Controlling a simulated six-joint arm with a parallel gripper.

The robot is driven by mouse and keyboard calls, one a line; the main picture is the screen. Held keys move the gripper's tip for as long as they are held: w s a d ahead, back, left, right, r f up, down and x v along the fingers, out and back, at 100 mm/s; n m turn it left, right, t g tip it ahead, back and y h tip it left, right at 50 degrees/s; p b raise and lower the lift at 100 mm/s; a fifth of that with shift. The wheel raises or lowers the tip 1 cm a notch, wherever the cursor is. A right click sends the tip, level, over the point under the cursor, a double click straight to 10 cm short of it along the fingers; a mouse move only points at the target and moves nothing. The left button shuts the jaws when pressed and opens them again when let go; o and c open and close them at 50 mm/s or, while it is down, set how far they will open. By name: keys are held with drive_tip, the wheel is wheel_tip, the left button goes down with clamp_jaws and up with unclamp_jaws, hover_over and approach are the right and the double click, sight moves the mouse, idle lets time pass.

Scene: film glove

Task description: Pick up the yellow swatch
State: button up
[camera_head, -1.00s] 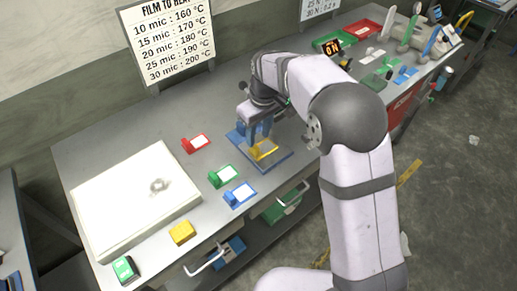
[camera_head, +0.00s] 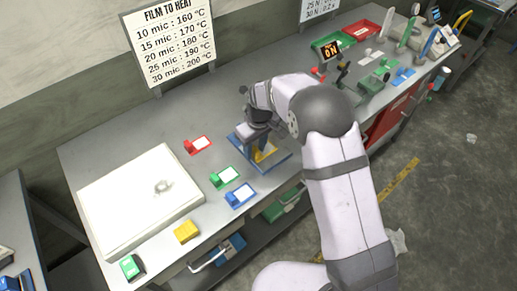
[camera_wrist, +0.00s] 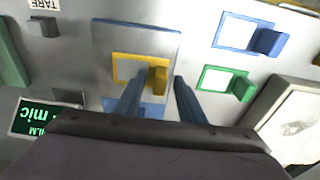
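My gripper (camera_head: 254,146) points down over the plate. In the wrist view my gripper (camera_wrist: 160,80) has its two blue fingers apart, one to each side of the grip block. Nothing is held, and I cannot tell whether a finger touches it.
Green (camera_head: 225,177), blue (camera_head: 240,195) and red (camera_head: 198,145) swatches lie on the bench near the plate. A big white slab (camera_head: 110,232) is at left, with a yellow block (camera_head: 187,232) by the front edge. A temperature sign (camera_head: 170,45) stands behind.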

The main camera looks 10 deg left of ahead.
sight(255, 148)
clamp_jaws()
wheel_tip(255, 148, up, 10)
drive_tip(key=b, duration=0.3)
idle(0.5)
